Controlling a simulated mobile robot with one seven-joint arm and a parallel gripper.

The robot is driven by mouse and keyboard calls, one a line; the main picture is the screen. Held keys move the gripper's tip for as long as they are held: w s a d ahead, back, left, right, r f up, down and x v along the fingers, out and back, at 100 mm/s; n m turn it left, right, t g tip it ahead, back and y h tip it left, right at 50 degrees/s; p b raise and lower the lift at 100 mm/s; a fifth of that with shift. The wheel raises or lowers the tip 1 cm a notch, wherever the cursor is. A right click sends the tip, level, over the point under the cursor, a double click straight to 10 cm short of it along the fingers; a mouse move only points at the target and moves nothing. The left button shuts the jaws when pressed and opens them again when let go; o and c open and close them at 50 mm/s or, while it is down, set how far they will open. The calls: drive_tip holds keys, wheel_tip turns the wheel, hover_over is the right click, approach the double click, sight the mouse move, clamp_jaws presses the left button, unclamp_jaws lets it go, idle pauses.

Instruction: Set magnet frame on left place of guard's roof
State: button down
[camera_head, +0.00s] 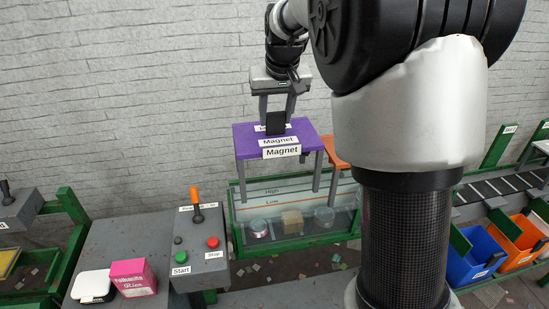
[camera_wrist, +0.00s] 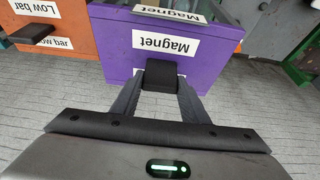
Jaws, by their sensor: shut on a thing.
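The purple magnet frame (camera_head: 245,138), with "Magnet" labels and thin grey legs, is above the glass-sided guard (camera_head: 300,242) and a little behind its front. My gripper (camera_head: 275,118) is shut on the frame's black handle, which shows between the fingers in the wrist view (camera_wrist: 160,76). The frame looks about level. I cannot tell whether its feet touch the guard's roof. The orange "Low bar" frame (camera_head: 342,152) stands just right of it in the head view, partly hidden by my arm; it is at the left in the wrist view (camera_wrist: 85,52).
A control box (camera_head: 201,240) with an orange-topped lever and Start and Stop buttons stands front left. A pink box (camera_head: 133,278) and a white item (camera_head: 94,284) lie beside it. Blue (camera_head: 470,262) and orange bins stand right.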

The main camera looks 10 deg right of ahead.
sight(276, 135)
drive_tip(key=shift+f, duration=3.35)
drive_tip(key=shift+f, duration=0.15)
drive_tip(key=c, duration=1)
unclamp_jaws()
drive_tip(key=shift+c, duration=0.2)
